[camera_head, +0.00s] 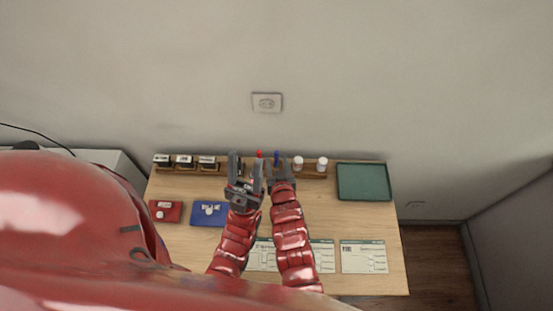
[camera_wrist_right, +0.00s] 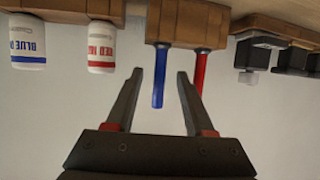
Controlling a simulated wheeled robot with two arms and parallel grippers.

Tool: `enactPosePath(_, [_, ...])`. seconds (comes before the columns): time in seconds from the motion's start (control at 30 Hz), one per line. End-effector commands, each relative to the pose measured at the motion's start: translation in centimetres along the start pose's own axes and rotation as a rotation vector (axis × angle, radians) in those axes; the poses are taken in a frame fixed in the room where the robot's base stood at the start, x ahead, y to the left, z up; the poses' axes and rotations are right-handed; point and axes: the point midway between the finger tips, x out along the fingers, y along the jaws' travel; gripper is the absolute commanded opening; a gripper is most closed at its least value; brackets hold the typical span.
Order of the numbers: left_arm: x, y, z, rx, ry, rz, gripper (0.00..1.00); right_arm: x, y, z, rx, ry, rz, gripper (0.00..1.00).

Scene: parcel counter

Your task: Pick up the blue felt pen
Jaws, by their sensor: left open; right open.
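The blue felt pen (camera_head: 276,156) stands upright in a wooden holder at the back of the counter. In the right wrist view the blue pen (camera_wrist_right: 158,80) shows between the spread fingertips of my right gripper (camera_wrist_right: 160,76), without visible contact. My right gripper (camera_head: 279,166) is open and empty at the holder in the head view. A red pen (camera_wrist_right: 201,70) stands in the same wooden block (camera_wrist_right: 187,24), close to the right-hand finger in the wrist view. My left gripper (camera_head: 245,168) is open and empty, just left of the right one.
Two white bottles (camera_head: 298,163) (camera_head: 322,164) stand right of the pens, and several dark stamps (camera_head: 184,161) stand left. A green tray (camera_head: 363,182) is at the back right.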

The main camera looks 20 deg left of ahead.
Motion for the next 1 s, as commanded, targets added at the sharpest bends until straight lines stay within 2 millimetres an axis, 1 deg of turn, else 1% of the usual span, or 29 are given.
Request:
enactPosePath(0.17, [0.3,0.0,-0.1,0.0,0.0,0.0,0.5,0.6,0.0,0.1,-0.001,-0.004,0.0,0.53])
enactPosePath(0.3, [1.0,-0.1,-0.2,0.0,0.0,0.0,0.5,1.9,0.1,-0.3,-0.001,-0.001,-0.001,0.53])
enactPosePath(0.43, [1.1,-0.1,-0.2,0.0,0.0,0.0,0.5,3.4,0.1,-0.3,0.001,-0.003,-0.001,0.53])
enactPosePath(0.5, [0.4,0.0,-0.1,0.0,0.0,0.0,0.5,4.4,0.1,0.1,0.001,-0.001,0.0,0.53])
enactPosePath(0.6, [0.2,0.0,0.0,0.0,0.0,0.0,0.5,5.2,0.1,-0.2,0.0,0.002,0.0,0.53])
enactPosePath(0.9, [0.2,0.0,0.0,0.0,0.0,0.0,0.5,5.5,0.0,-0.2,-0.001,0.0,-0.001,0.53])
enactPosePath(0.97, [0.2,0.0,0.0,0.0,0.0,0.0,0.5,5.5,0.0,-0.2,-0.001,0.0,-0.001,0.43])
enactPosePath(1.0, [0.2,0.0,0.0,0.0,0.0,0.0,0.5,5.5,0.0,-0.2,-0.001,0.0,-0.001,0.35])
